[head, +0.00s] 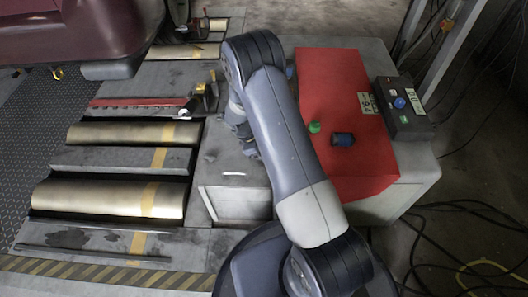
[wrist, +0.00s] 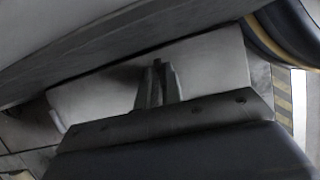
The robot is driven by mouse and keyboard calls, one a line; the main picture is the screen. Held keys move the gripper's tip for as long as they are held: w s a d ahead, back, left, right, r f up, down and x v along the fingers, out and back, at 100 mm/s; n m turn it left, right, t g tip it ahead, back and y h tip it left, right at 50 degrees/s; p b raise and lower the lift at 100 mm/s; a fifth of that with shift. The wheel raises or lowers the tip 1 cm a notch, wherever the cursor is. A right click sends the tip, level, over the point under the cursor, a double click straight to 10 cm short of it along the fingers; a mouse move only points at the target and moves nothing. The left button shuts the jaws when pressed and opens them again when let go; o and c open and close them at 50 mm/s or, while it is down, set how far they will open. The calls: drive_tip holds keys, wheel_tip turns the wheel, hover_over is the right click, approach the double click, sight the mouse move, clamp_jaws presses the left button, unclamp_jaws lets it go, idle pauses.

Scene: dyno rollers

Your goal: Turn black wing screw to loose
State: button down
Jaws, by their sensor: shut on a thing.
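My gripper (wrist: 160,72) is in the middle of the wrist view, with its two dark fingers close together against a pale grey surface (wrist: 212,62). It is shut on a small dark piece at the fingertips, which I take for the black wing screw; the fingers hide nearly all of it, so its shape and turn cannot be told. In the head view my arm reaches over and down to the side of the grey roller housing (head: 232,205), and it hides the fingertips and the screw.
A red panel (head: 345,85) on the housing carries a green knob (head: 314,127) and a dark blue knob (head: 343,139). A black control box (head: 403,108) stands at its right. Brass rollers (head: 105,198) lie at the left. Loose cables (head: 450,235) lie on the floor at right.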

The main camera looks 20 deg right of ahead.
drive_tip(key=shift+s+a, duration=0.15)
drive_tip(key=shift+s, duration=0.1)
drive_tip(key=c, duration=1.8)
unclamp_jaws()
drive_tip(key=shift+o, duration=1.2)
drive_tip(key=shift+w, duration=0.1)
drive_tip(key=p+v, duration=0.3)
drive_tip(key=v, duration=0.8)
drive_tip(key=shift+p, duration=0.4)
drive_tip(key=shift+f, duration=0.1)
drive_tip(key=b+x, duration=0.4)
drive_tip(key=x, duration=0.7)
drive_tip(key=shift+w, duration=0.1)
drive_tip(key=shift+r, duration=0.2)
